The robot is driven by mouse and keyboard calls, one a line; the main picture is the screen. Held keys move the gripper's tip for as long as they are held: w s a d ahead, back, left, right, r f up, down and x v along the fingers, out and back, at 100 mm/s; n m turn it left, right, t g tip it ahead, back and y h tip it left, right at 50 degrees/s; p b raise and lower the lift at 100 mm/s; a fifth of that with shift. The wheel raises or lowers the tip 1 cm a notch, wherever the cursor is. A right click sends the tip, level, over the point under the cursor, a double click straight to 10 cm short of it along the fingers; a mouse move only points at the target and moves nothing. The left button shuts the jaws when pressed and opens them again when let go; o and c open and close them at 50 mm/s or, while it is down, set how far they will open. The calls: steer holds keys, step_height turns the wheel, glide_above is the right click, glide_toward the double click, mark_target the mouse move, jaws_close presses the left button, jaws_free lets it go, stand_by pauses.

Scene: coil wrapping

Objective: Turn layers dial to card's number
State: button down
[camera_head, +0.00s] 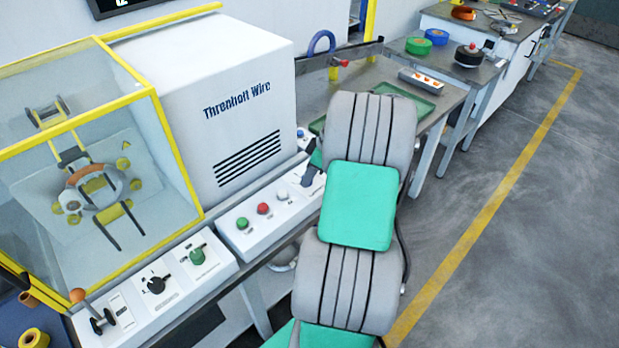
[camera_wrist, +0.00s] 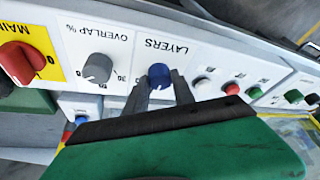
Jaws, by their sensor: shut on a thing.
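The layers dial (camera_wrist: 158,72) is a blue round knob on a white panel, with the word LAYERS printed beside it upside down in the wrist view. My gripper (camera_wrist: 163,82) has its two grey fingers on either side of this knob and is shut on it. The dial's pointer and scale cannot be read. In the head view my gripper (camera_head: 311,178) is at the white control panel's right part, and the dial is hidden there. No card with a readable number shows in either view.
A grey overlap knob (camera_wrist: 97,68) and a red main switch (camera_wrist: 20,62) sit left of the dial. White, red and green buttons (camera_head: 243,223) lie on the other side. A yellow-framed clear guard (camera_head: 160,110) and a white Threnholt Wire housing (camera_head: 225,75) stand behind the panels.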

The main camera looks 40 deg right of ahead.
mark_target(310, 192)
steer(key=m, duration=0.2)
steer(key=m+h+b, duration=0.1)
steer(key=m, duration=0.1)
steer(key=m+t+h+b, duration=0.1)
steer(key=m, duration=0.1)
steer(key=shift+a, duration=0.25)
steer(key=m+h+b, duration=0.1)
steer(key=m, duration=0.2)
steer(key=m+h, duration=0.1)
steer(key=m, duration=0.2)
steer(key=shift+a+g+b, duration=0.1)
steer(key=shift+g+b, duration=0.2)
steer(key=shift+b, duration=0.1)
steer(key=shift+m+h, duration=0.3)
steer(key=c, duration=1.1)
jaws_free()
steer(key=shift+o, duration=0.2)
steer(key=shift+r, duration=0.1)
steer(key=v, duration=0.7)
steer(key=shift+r, duration=0.3)
